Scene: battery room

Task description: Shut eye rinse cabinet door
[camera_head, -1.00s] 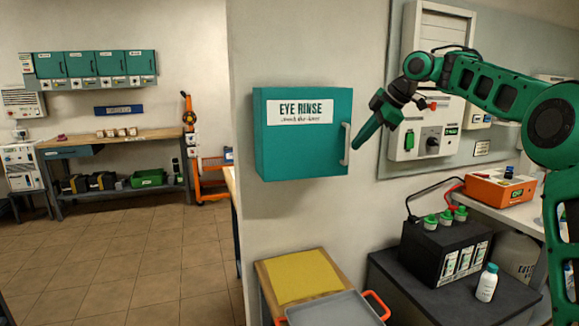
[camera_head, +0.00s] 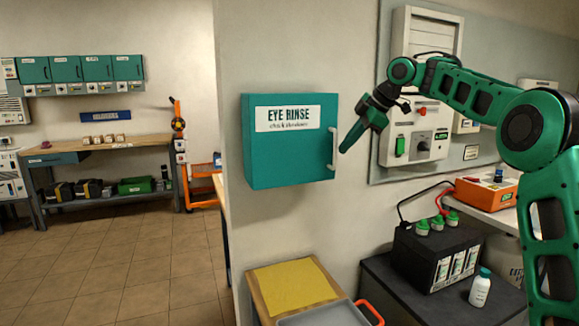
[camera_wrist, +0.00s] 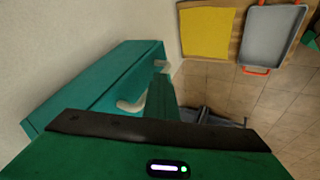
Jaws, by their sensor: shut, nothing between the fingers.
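The teal eye rinse cabinet (camera_head: 285,160) hangs on the pale wall, with a white label reading EYE RINSE on its front. Its door looks flush with the box, though a small gap cannot be ruled out. The pale curved handle (camera_head: 334,149) is on the door's right side. My gripper (camera_head: 344,150) is shut and empty, its tip just right of the handle. In the wrist view the closed fingers (camera_wrist: 160,90) appear beside the cabinet's handle (camera_wrist: 132,104); whether they touch it cannot be told. The teal cabinet body (camera_wrist: 90,80) fills the left there.
Below the cabinet, a small table holds a yellow mat (camera_head: 292,285) and a grey tray (camera_head: 325,316) with orange handles. To the right are a black battery (camera_head: 435,257), a white bottle (camera_head: 480,287) and an orange charger (camera_head: 487,193). A wall panel (camera_head: 415,110) stands behind my arm.

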